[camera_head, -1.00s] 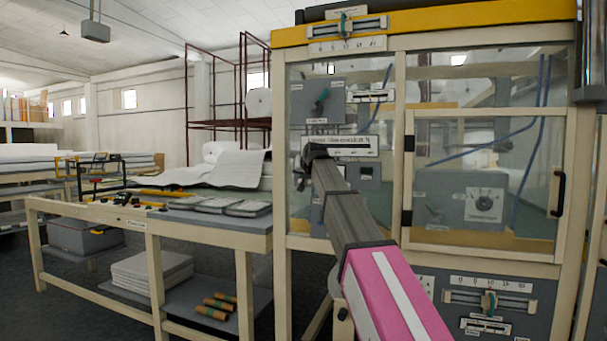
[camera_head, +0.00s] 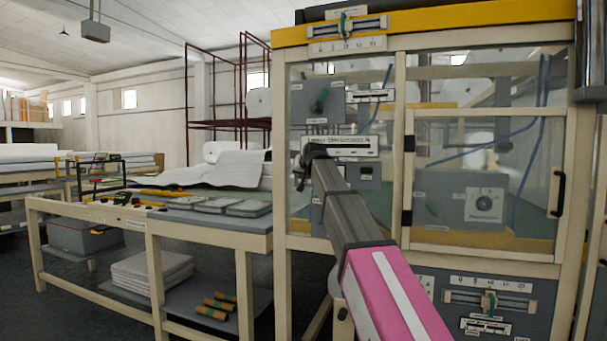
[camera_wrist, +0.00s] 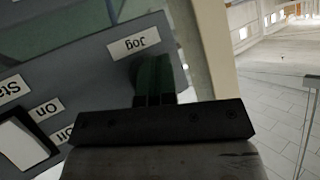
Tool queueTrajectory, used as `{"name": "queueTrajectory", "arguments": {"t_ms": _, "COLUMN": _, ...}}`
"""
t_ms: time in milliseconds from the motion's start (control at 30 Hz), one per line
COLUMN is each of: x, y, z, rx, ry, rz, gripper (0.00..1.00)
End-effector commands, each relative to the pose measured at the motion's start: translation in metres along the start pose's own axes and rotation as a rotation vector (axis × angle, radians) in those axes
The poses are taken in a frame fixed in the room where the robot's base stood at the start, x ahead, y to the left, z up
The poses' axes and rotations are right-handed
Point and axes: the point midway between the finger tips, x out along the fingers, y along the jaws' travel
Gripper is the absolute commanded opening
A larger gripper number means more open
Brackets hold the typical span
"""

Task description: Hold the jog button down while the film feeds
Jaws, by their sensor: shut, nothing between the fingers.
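The jog button (camera_wrist: 177,72) shows dark green in the wrist view, beneath an upside-down "Jog" label (camera_wrist: 134,44) on a grey panel. My gripper (camera_wrist: 155,97) is shut and empty, with its fingertips right at the button and covering part of it. Whether the button is pressed in cannot be told. In the head view my gripper (camera_head: 302,168) is at the left front of the machine cabinet (camera_head: 397,210), and the button there is hidden or too small to make out. No film can be made out clearly.
A white rocker switch (camera_wrist: 22,143) sits left of the button in the wrist view. A cream workbench (camera_head: 200,232) with pads and tools stands left of the cabinet. A glazed door (camera_head: 487,180) with a black handle is on the right. Open floor lies beyond the panel edge.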

Motion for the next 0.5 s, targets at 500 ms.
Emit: {"name": "queueTrajectory", "arguments": {"t_ms": 500, "x": -0.0092, "y": -0.0068, "z": 0.0070, "rx": 0.000, "ry": -0.001, "rz": 0.000, "gripper": 0.00}}
